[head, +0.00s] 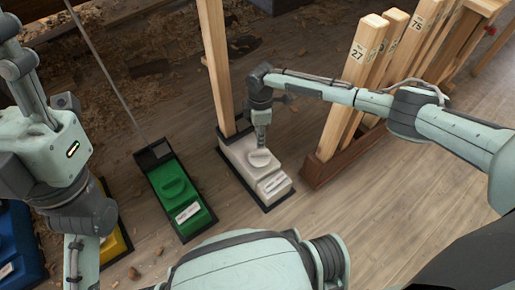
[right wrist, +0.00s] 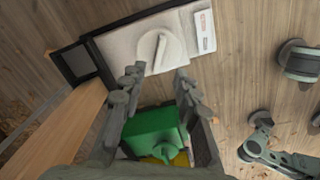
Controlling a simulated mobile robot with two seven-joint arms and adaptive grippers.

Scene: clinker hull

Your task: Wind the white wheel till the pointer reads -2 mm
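The white unit (head: 235,152) stands on the floor on a dark base, at the foot of a wooden post. Its white wheel (head: 260,158) is a low disc with a raised bar across it; it also shows in the right wrist view (right wrist: 155,48). A small label plate with a scale (head: 272,183) lies beside the wheel, and its pointer is too small to read. My right gripper (head: 261,143) points down just above the wheel. In the right wrist view its fingers are apart with nothing between them, and the wheel lies beyond the tips. My left gripper is outside the frames.
A green unit (head: 174,188) stands left of the white one, with yellow (head: 118,240) and blue (head: 14,240) units further left. A rack of numbered wooden boards (head: 362,58) stands close on the right. The wooden floor (head: 350,215) in front is clear.

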